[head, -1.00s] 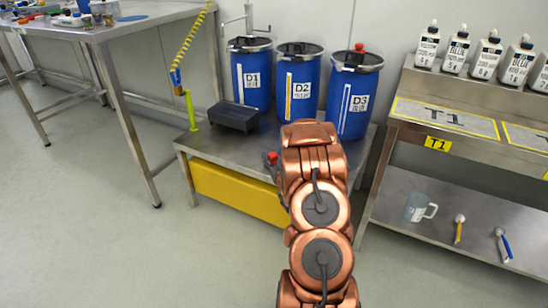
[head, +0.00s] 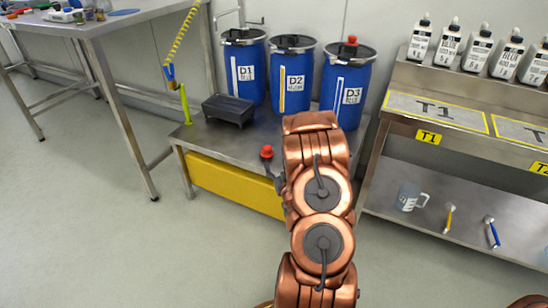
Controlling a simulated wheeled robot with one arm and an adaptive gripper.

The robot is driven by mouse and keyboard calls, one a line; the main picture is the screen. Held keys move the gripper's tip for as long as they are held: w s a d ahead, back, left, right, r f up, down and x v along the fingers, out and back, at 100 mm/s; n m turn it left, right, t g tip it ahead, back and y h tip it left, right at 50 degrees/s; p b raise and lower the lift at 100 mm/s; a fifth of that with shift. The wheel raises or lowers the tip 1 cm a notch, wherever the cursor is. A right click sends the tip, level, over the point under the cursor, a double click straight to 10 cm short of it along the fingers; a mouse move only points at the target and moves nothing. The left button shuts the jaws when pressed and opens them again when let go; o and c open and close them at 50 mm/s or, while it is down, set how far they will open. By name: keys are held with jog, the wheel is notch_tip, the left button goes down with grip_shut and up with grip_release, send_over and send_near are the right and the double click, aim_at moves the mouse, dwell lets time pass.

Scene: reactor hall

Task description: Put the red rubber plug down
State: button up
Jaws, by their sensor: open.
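A red rubber plug (head: 267,151) shows just left of my copper arm, over the grey top of the low platform (head: 206,142). A dark finger of my gripper (head: 268,160) shows right at the plug. My gripper is open; most of it is hidden behind my arm. I cannot tell whether the finger touches the plug or whether the plug rests fully on the platform. A similar red plug (head: 352,40) sits on the lid of the blue drum D3 (head: 345,92).
Blue drums D1 (head: 245,72) and D2 (head: 291,78) stand at the platform's back. A black tray (head: 228,112) and a green post (head: 185,104) are at its left. A steel bench marked T1 (head: 440,108) stands right, a steel table (head: 130,18) left.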

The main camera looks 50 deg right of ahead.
jog(key=shift+p+v, duration=1.25)
jog(key=shift+p, duration=0.45)
jog(key=shift+r, duration=0.1)
jog(key=w+a+n+g+y, duration=0.3)
jog(key=w+a+g+y, duration=0.1)
jog(key=w+a, duration=0.15)
jog(key=s+a+r+n+g+y, duration=0.1)
jog(key=s+a+r+g, duration=0.15)
jog(key=a, duration=0.25)
jog(key=s+a+r+g+y, duration=0.1)
jog(key=a+r+g, duration=0.15)
jog(key=a, duration=0.25)
jog(key=s+a+r+g+y, duration=0.1)
jog(key=s+a+r+g, duration=0.2)
jog(key=s+a+r, duration=0.2)
jog(key=s+a+r+n+g, duration=0.1)
jog(key=s+a+r+g, duration=0.3)
jog(key=s+a, duration=0.7)
jog(key=s+a+r+g+y, duration=0.1)
jog(key=s+a+r+g, duration=0.2)
jog(key=s, duration=1.2)
jog(key=a+r, duration=0.2)
jog(key=a, duration=0.3)
jog(key=shift+s+r+n+g+y, duration=0.2)
jog(key=shift+r+n+g+y, duration=0.1)
jog(key=shift+r+n, duration=0.1)
